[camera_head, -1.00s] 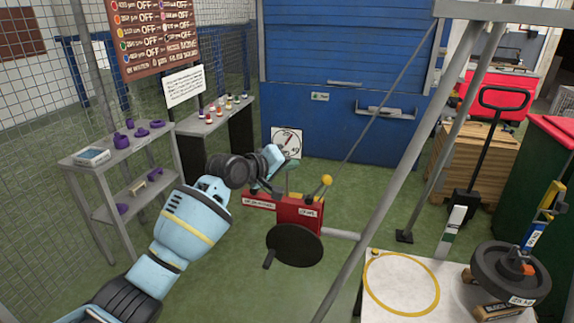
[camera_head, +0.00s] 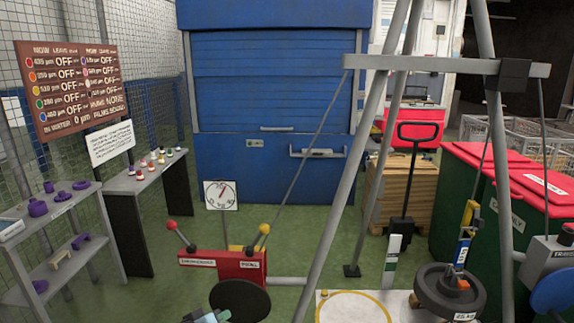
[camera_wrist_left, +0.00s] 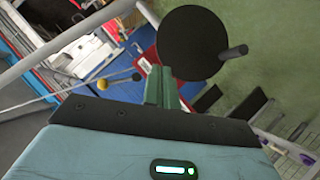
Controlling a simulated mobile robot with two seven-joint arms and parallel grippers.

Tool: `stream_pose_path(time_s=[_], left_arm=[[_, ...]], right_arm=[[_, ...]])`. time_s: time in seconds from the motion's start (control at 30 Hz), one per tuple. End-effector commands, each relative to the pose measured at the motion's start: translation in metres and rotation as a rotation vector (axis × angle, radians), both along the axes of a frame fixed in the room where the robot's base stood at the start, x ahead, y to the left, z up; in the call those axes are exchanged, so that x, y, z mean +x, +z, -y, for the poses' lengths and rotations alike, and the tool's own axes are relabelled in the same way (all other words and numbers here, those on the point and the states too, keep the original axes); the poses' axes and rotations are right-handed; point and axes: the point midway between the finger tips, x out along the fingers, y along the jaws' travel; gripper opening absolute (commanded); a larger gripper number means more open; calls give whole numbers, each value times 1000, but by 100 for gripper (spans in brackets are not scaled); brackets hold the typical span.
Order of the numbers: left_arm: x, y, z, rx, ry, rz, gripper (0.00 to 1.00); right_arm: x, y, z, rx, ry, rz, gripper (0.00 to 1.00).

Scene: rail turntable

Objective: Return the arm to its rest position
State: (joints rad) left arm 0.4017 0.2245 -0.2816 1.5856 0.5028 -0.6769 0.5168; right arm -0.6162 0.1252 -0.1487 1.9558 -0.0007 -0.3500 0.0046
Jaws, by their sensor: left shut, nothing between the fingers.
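My left gripper (camera_head: 218,316) shows only as a small light-blue and green piece at the bottom edge of the head view, below the red winch box (camera_head: 222,264) and its black disc (camera_head: 240,299). Most of my left arm is out of the picture there. In the left wrist view, the green fingers of the left gripper (camera_wrist_left: 162,88) are together and empty. The black disc (camera_wrist_left: 193,43) with its peg lies beyond them in that view. Whether the fingers touch anything is hard to tell. My right gripper is not in view.
Grey frame legs (camera_head: 345,160) rise in front of a blue shutter (camera_head: 270,110). A grey shelf (camera_head: 55,215) with purple parts stands at left. A black weight (camera_head: 446,290) sits on the white platform (camera_head: 330,309) at right. Green floor is open in the middle.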

Motion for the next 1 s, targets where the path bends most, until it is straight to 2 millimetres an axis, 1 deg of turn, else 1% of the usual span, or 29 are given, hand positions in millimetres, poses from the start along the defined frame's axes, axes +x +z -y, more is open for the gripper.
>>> stream_pose_path(time_s=[0.03,0.07,0.1,0.17,0.2,0.27,0.3,0.37,0.4,0.47,0.5,0.57,0.6,0.7,0.8,0.9,1.0], left_arm=[[-22,-23,0,31,-4,-10,0],[-33,-35,-1,52,-6,-11,0],[-49,-49,-2,80,-10,-10,0],[-73,-69,-4,124,-16,-11,0],[-90,-81,-6,156,-21,-14,0],[-116,-99,-8,201,-30,-16,0],[-133,-109,-10,232,-37,-17,0],[-160,-123,-13,280,-48,-23,0],[-178,-131,-14,312,-56,-24,0],[-206,-143,-17,361,-71,-29,0],[-224,-149,-20,394,-81,-32,0],[-252,-157,-23,444,-97,-37,0],[-269,-161,-25,475,-109,-40,0],[-308,-168,-30,548,-139,-48,0],[-337,-170,-34,605,-164,-53,0],[-354,-171,-37,640,-182,-53,0],[-361,-171,-38,656,-190,-55,0]], right_arm=[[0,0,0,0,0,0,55],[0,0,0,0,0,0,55],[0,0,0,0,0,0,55],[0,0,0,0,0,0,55],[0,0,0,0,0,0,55],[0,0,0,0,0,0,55],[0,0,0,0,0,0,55],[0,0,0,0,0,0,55],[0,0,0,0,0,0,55],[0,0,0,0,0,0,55],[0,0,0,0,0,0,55],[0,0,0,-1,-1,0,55],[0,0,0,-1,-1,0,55],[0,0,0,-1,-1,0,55],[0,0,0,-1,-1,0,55],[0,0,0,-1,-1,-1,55],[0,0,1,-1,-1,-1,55]])
